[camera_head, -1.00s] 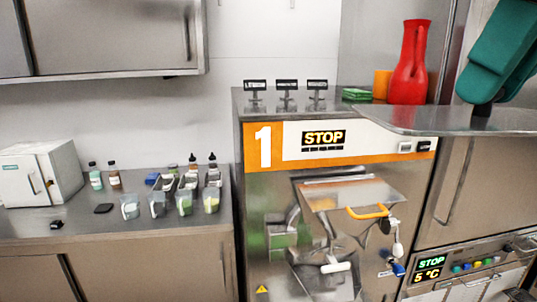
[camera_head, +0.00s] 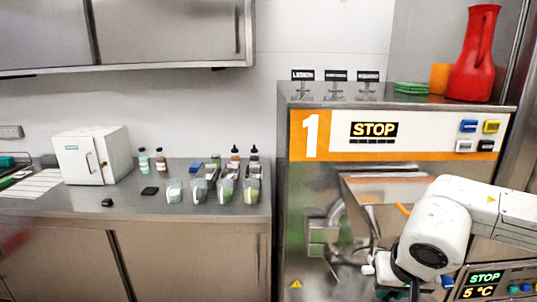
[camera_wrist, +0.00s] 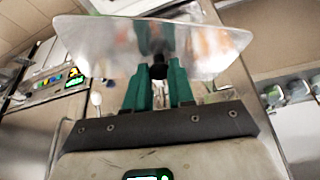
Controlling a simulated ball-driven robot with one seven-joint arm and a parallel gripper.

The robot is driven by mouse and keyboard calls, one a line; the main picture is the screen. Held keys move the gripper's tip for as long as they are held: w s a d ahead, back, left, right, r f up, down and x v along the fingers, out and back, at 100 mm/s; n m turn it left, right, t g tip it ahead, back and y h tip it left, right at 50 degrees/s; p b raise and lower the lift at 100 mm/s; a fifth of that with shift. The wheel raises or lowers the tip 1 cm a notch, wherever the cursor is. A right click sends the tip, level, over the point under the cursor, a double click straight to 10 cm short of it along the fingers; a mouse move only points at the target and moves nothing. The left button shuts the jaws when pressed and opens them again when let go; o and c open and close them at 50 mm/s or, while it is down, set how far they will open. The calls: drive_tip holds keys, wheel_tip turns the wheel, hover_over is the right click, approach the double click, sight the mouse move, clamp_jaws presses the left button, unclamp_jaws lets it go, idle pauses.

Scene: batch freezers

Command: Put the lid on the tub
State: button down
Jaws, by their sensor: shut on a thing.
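In the wrist view, my gripper (camera_wrist: 159,72) has two green fingers shut on the black knob of a broad, clear, glossy lid (camera_wrist: 95,48). The lid spans most of the upper wrist view, with blurred surroundings showing through it. In the head view my white arm reaches in at lower right, and its gripper end is mostly hidden at the bottom edge. I cannot make out the lid there. I cannot pick out the tub for certain; several clear cups, one of them this pale cup (camera_head: 174,190), stand on the left counter.
The batch freezer (camera_head: 335,215) marked 1, with an orange band, stands behind my arm. On its top are a red jug (camera_head: 472,60), an orange cup (camera_head: 439,77) and green cloths (camera_head: 410,88). The steel counter (camera_head: 150,208) holds a white box (camera_head: 90,155), bottles and metal trays.

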drive_tip(key=s+a+f+n, duration=0.1)
drive_tip(key=s+a+f, duration=0.1)
drive_tip(key=f, duration=1)
drive_tip(key=s+a+f+n+b, duration=0.1)
drive_tip(key=s+f, duration=0.4)
drive_tip(key=f, duration=0.7)
drive_tip(key=shift+s+a+y, duration=0.15)
drive_tip(key=shift+a+y, duration=0.25)
drive_tip(key=shift+a, duration=0.1)
